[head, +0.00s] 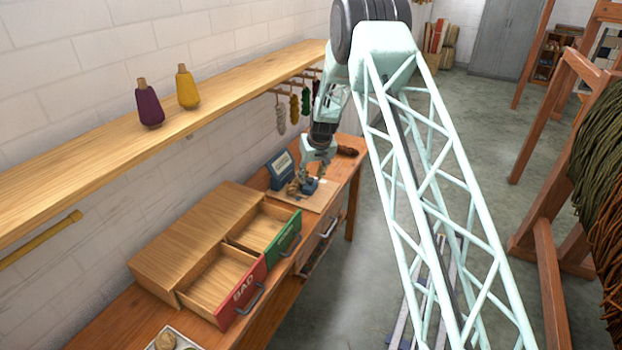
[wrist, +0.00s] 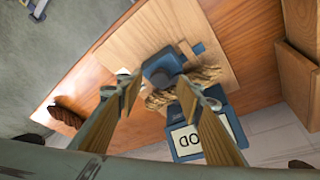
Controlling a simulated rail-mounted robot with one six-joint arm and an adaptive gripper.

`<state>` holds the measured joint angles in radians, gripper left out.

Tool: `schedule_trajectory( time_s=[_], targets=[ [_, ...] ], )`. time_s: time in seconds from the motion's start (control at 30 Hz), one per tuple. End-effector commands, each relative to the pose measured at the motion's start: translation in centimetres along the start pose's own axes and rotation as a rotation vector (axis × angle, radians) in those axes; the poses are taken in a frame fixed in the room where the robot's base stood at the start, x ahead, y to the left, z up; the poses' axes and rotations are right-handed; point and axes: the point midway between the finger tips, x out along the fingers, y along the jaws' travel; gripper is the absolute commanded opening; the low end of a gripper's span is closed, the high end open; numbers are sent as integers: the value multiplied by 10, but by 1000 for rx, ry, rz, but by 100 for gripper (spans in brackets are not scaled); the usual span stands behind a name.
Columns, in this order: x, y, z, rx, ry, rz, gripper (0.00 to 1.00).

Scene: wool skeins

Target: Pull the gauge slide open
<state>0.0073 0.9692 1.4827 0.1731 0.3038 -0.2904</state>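The gauge stands on a light wooden board on the bench. Its blue display box (head: 281,169) has a pale screen, and it shows in the wrist view (wrist: 188,143) with letters ending in "OD", partly hidden by a finger. A dark blue block (wrist: 163,67) with a raised knob sits on the board, beside a tan skein (wrist: 205,76). A small blue piece (wrist: 198,48) lies beside it. I cannot tell which part is the slide. My gripper (wrist: 166,92) is open, its two wood-coloured fingers apart above the block, with nothing between them. In the head view my gripper (head: 313,172) hangs over the board.
A red "BAD" drawer (head: 243,292) and a green drawer (head: 285,237) stand open beside the board. A dark brown skein (head: 347,151) lies at the bench's far end. A shelf (head: 100,160) with two yarn cones runs along the wall above.

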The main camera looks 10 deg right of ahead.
Motion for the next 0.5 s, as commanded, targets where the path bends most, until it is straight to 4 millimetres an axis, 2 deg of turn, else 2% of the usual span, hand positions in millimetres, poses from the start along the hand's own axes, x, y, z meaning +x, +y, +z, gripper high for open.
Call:
schedule_trajectory(
  time_s=[0.2, 0.5],
  targets=[
    [11, 0, 0, 0, -1, 0, 34],
    [14, 0, 0, 0, 0, 0, 34]
  ],
)
